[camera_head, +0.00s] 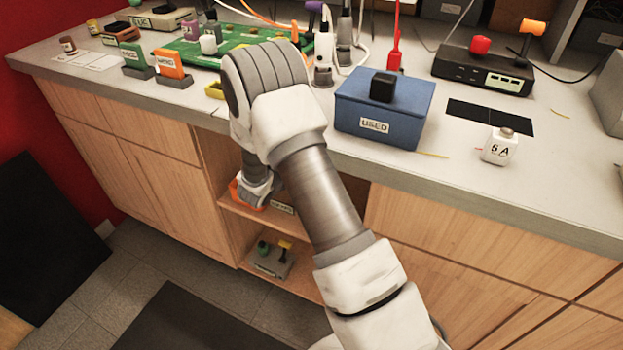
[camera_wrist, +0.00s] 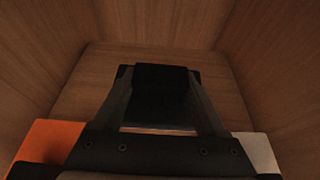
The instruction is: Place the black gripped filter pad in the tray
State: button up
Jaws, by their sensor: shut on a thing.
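My gripper (camera_wrist: 160,112) is inside the open wooden cubby under the counter, shut on the black filter pad (camera_wrist: 160,78), which shows dark between the fingers in the wrist view. In the head view my arm hides the pad and the fingertips. The orange tray (camera_head: 236,194) sits on the upper shelf at my wrist, partly hidden by it. An orange part (camera_wrist: 48,142) shows at lower left in the wrist view. I cannot tell whether the pad touches the tray.
Wooden walls and a back panel close in the cubby (camera_wrist: 150,50). A small label (camera_head: 282,208) is at the shelf edge. A grey device (camera_head: 270,262) stands on the lower shelf.

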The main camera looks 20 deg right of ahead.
notch_tip(320, 180, down, 10)
jog(key=b, duration=0.3)
jog(key=shift+b, duration=0.4)
jog(key=shift+r, duration=0.15)
jog(key=o, duration=1.1)
jog(key=shift+f, duration=0.2)
jog(key=shift+c, duration=0.2)
jog(key=o, duration=0.4)
jog(key=shift+r, duration=0.1)
